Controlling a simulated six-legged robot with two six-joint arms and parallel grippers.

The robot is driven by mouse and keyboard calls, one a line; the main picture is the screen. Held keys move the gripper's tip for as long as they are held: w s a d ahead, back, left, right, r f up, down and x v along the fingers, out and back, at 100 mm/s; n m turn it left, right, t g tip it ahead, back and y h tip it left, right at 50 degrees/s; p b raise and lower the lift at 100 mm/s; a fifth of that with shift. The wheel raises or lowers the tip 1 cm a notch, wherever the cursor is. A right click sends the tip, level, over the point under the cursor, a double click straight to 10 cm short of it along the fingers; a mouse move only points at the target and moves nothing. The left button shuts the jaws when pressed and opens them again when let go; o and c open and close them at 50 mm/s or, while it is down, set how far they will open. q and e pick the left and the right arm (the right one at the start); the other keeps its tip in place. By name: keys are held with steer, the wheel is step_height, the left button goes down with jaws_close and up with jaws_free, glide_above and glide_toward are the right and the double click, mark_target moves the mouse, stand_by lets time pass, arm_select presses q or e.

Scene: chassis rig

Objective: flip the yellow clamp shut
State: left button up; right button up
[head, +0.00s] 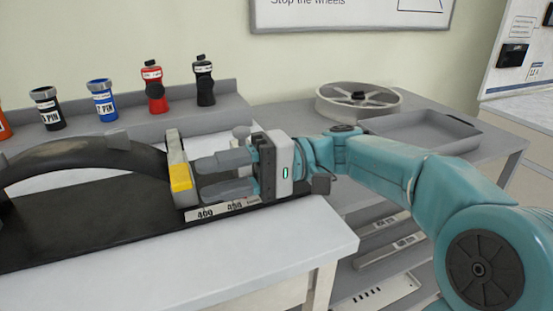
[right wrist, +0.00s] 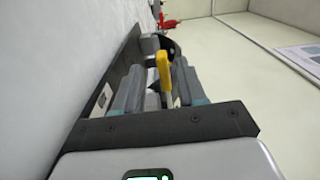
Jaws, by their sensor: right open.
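The yellow clamp (head: 181,177) stands upright at the right end of the black rig, beside the curved black part (head: 85,153). It also shows in the right wrist view (right wrist: 163,68), where its yellow end lies between my finger pads, with a thin pale bar running back toward the palm. My right gripper (head: 208,178) comes in from the right, its fingers spread and pointing at the clamp. Its fingers also show in the right wrist view (right wrist: 158,85). I cannot tell whether a finger touches the clamp. My left gripper is not in view.
A spoked wheel (head: 357,98) and a grey tray (head: 420,130) are on the right table. The white bench front (head: 180,260) is clear.

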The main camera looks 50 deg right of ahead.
steer(key=p+v, duration=0.1)
steer(key=v, duration=0.8)
steer(key=shift+d, duration=0.15)
steer(key=shift+s, duration=0.15)
